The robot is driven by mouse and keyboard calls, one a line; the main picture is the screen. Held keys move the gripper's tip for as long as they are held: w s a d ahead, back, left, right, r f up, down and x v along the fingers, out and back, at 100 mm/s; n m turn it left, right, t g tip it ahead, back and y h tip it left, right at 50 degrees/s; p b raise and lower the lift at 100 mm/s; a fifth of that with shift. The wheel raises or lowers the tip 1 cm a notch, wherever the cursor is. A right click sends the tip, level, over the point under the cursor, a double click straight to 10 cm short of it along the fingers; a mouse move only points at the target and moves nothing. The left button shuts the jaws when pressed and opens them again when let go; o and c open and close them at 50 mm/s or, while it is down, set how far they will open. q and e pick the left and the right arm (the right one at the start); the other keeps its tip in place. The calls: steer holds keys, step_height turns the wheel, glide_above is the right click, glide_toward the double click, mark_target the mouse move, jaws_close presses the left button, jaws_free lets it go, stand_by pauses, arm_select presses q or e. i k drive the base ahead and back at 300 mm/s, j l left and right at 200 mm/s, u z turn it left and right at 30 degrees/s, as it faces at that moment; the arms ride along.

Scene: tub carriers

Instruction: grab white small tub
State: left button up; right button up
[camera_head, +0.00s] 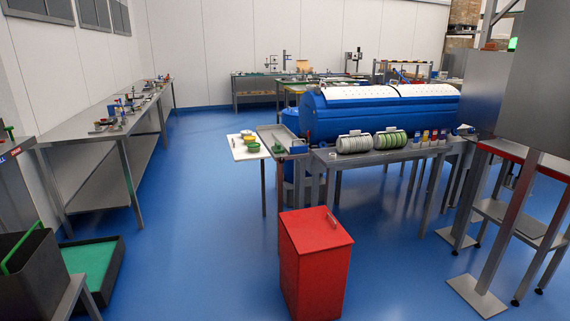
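Neither of my grippers is in view. I cannot make out a white small tub with certainty. Several small tubs, green and yellow or pale in colour, stand on a white board (238,153) at the left end of the middle workbench, far from me. A green tub (253,148) is the clearest of them. They are too small in the picture to tell their exact shape.
A red lidded bin (316,265) stands on the blue floor (200,240) before the middle workbench (400,154). A large blue drum (380,116) lies behind that bench. A long metal table (98,130) runs along the left wall. Floor between is clear.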

mark_target(245, 133)
steer(key=i+j+z, duration=0.2)
steer(key=i+j, duration=0.15)
steer(key=i+j+z, duration=0.15)
steer(key=i+j, duration=0.2)
steer(key=i+j+z, duration=0.2)
steer(key=j, duration=0.3)
steer(key=i+j+z, duration=0.2)
steer(key=i+j, duration=0.2)
steer(key=j, duration=0.15)
steer(key=i+j+z, duration=0.2)
steer(key=j, duration=0.3)
steer(key=i+j+z, duration=0.15)
steer(key=i+j, duration=0.2)
steer(key=j, duration=0.15)
steer(key=i+j+z, duration=0.2)
steer(key=j, duration=0.4)
steer(key=i+j+z, duration=0.15)
steer(key=j, duration=0.4)
steer(key=i+j+z, duration=0.2)
steer(key=j, duration=0.45)
steer(key=i+j+z, duration=0.15)
steer(key=j, duration=0.5)
steer(key=i+j+z, duration=0.2)
steer(key=j, duration=0.45)
steer(key=j+z, duration=0.15)
steer(key=j, duration=0.45)
steer(key=j+z, duration=0.15)
steer(key=j, duration=0.35)
steer(key=k+j+z, duration=0.1)
steer(key=j, duration=0.35)
